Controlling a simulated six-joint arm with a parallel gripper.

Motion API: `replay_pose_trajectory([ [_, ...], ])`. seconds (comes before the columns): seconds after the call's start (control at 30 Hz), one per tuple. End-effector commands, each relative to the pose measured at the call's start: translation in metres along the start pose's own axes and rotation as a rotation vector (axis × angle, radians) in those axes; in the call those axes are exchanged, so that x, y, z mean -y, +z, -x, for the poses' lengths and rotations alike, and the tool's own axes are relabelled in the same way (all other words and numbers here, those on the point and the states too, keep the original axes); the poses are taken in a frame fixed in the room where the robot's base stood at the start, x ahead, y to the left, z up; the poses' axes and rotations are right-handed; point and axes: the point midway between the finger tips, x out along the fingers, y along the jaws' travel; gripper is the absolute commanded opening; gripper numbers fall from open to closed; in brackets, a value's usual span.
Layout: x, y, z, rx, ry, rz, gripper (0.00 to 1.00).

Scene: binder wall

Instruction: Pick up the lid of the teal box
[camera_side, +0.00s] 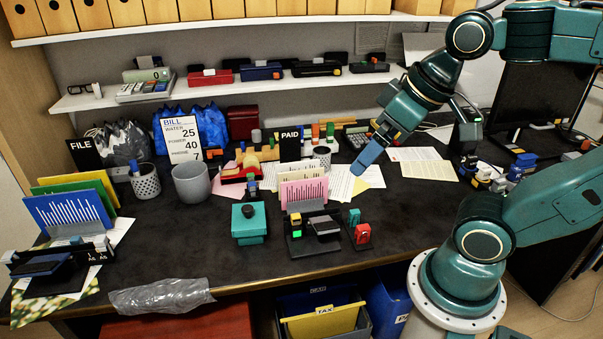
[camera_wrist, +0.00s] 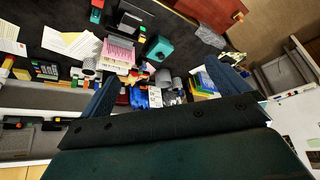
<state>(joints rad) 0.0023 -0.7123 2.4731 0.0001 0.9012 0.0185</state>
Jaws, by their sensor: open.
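The teal box (camera_side: 249,226) stands on the dark desk left of centre, with its teal lid on top and a dark knob on the lid (camera_side: 249,211). The box also shows in the wrist view (camera_wrist: 159,48), small and near the top centre. My gripper (camera_side: 368,158) is high above the desk, to the right of and behind the box, well apart from it. In the wrist view its two blue fingers (camera_wrist: 165,90) are spread wide with nothing between them. In the side view the fingers overlap, so the gap is hidden.
Right of the box stand a pink card holder (camera_side: 304,192), a black stamp stand (camera_side: 316,230) and a red item (camera_side: 362,234). A grey cup (camera_side: 191,183) stands behind left. Crumpled plastic (camera_side: 162,296) lies at the front edge. Shelves (camera_side: 235,87) line the wall. Desk left of the box is clear.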

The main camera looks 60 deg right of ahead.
Motion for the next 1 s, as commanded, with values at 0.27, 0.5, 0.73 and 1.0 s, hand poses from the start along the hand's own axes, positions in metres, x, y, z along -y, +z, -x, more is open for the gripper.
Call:
replay_pose_trajectory([
  [0.27,-0.002,-0.041,-0.009,0.056,0.008,-0.089,1.0],
  [0.5,-0.005,-0.085,-0.028,0.115,0.021,-0.192,1.0],
  [0.73,-0.009,-0.125,-0.056,0.17,0.039,-0.29,1.0],
  [1.0,-0.015,-0.165,-0.1,0.232,0.064,-0.404,1.0],
])
